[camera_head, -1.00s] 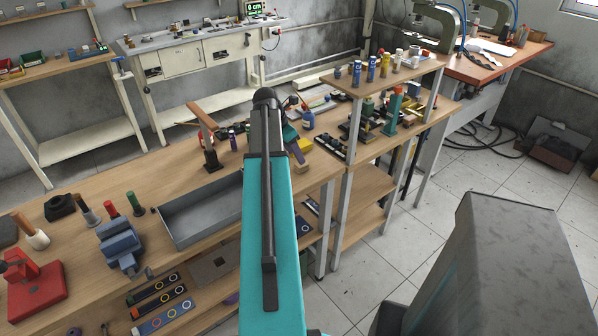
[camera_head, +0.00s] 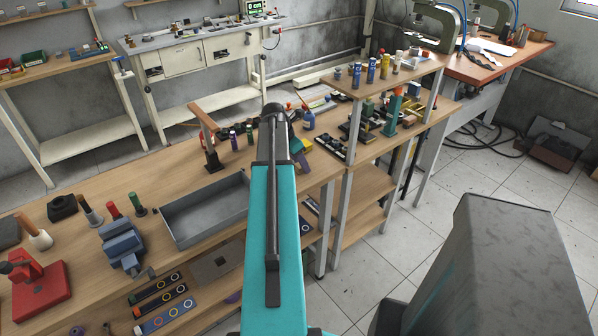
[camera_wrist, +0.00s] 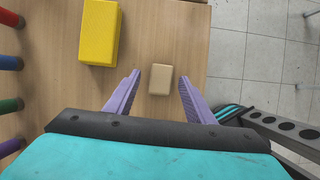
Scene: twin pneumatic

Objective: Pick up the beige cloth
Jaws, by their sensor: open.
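The beige cloth (camera_wrist: 160,79) is a small, block-like beige piece lying flat on the wooden bench top in the wrist view. My gripper (camera_wrist: 157,88) is open, with its purple fingers spread to the left and right of the beige piece. The beige piece shows between the fingers and nothing appears held. How high the fingers are above the bench I cannot tell. In the head view my arm hides the beige piece.
A yellow block (camera_wrist: 99,31) lies to the left of the beige cloth. Several coloured cylinders (camera_wrist: 10,105) line the left edge of the wrist view. The bench edge and tiled floor (camera_wrist: 250,50) are at the right. A grey tray (camera_head: 205,208) sits on the bench.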

